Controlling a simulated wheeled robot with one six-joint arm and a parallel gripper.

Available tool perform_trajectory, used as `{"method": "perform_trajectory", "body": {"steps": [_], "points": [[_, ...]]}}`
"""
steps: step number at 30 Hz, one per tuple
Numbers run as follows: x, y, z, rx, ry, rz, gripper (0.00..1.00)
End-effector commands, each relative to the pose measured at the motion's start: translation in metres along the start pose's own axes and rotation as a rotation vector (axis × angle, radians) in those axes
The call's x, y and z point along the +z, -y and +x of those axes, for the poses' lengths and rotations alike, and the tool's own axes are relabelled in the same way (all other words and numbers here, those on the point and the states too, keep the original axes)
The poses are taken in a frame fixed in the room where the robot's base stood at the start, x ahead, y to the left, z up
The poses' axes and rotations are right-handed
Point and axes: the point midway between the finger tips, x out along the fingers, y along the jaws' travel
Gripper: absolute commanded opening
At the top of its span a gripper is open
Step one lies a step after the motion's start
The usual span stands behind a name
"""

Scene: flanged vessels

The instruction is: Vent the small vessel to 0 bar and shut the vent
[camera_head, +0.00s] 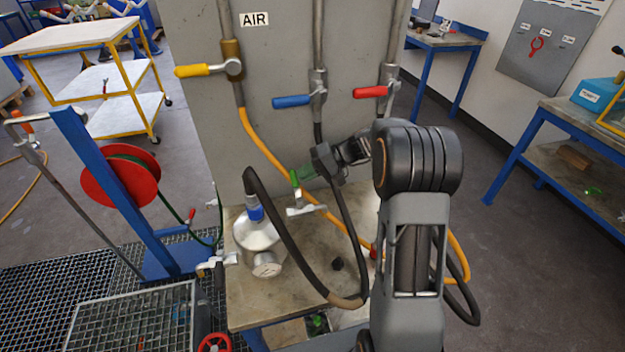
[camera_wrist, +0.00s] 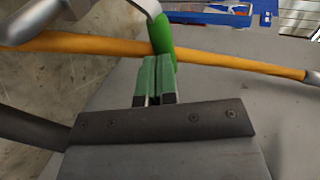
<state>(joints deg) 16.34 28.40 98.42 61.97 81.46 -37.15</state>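The small vessel (camera_head: 256,238) is a silver pot with a blue-collared hose fitting on top and a round gauge (camera_head: 267,264) on its front. The gauge's reading is too small to tell. A silver valve (camera_head: 216,261) sticks out at its left side. A lever with a green grip (camera_head: 295,180) stands upright above a silver fitting (camera_head: 303,210), right of the vessel. My gripper (camera_head: 303,174) is at this green grip, and its green-padded fingers are together. In the wrist view, the green grip (camera_wrist: 163,38) is just beyond the fingertips (camera_wrist: 157,62); I cannot tell whether they touch it.
The vessel stands on a bench (camera_head: 245,308) before a grey panel (camera_head: 275,130) with yellow (camera_head: 192,71), blue (camera_head: 292,101) and red (camera_head: 370,92) valve levers. An orange hose (camera_head: 262,147) and a black hose (camera_head: 290,243) cross near my arm. A red reel (camera_head: 120,176) stands left.

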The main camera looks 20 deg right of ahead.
Motion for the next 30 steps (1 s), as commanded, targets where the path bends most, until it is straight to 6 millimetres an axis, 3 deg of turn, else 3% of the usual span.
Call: {"method": "perform_trajectory", "body": {"steps": [11,16,30], "points": [[-0.001,0.002,0.001,0.0,-0.003,0.0,0.0],[-0.002,-0.001,-0.008,0.001,-0.002,-0.001,0.0],[-0.011,-0.008,-0.092,0.0,0.004,-0.005,0.0]]}}
